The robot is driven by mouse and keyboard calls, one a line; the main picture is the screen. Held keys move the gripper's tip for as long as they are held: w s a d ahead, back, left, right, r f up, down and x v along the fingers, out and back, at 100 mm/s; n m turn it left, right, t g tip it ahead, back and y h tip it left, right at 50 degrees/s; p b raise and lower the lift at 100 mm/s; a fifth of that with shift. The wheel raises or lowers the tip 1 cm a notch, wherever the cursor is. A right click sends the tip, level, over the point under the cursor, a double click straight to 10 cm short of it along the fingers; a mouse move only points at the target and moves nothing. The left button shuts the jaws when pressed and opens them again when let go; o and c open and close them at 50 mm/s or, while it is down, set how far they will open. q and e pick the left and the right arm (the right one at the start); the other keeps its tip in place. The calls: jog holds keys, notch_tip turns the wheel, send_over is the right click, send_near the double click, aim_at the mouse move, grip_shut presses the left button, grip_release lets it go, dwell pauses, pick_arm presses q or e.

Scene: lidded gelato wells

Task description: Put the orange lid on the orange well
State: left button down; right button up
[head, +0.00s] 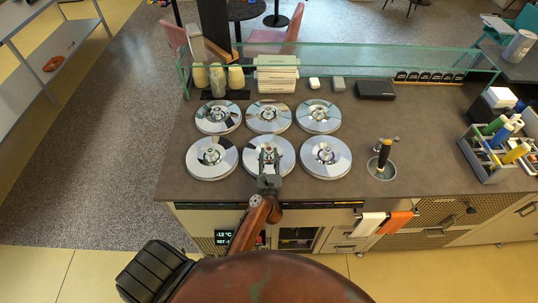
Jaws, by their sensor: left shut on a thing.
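Round, shiny metal lids with centre knobs lie in two rows of three on the brown counter (360,137). My left gripper (268,157) is over the front middle lid (286,148), shut on its knob, which it largely hides. That lid looks level; I cannot tell whether it is raised. The front left lid (199,161) and front right lid (338,165) lie beside it. Behind are the back left (207,124), back middle (258,122) and back right lid (330,121). No orange mark is clear on any lid, and no open well shows. My right gripper is not in view.
A glass guard (350,55) runs along the counter's back. A round sink-like well with a black-handled tool (384,154) stands right of the lids. A grey caddy of bottles (490,165) is farther right. White and orange cloths (397,222) hang at the front.

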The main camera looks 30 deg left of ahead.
pick_arm(q)
jog(key=shift+f, duration=0.35)
jog(key=c, duration=1.8)
grip_release()
jog(key=shift+o, duration=0.3)
jog(key=o, duration=0.5)
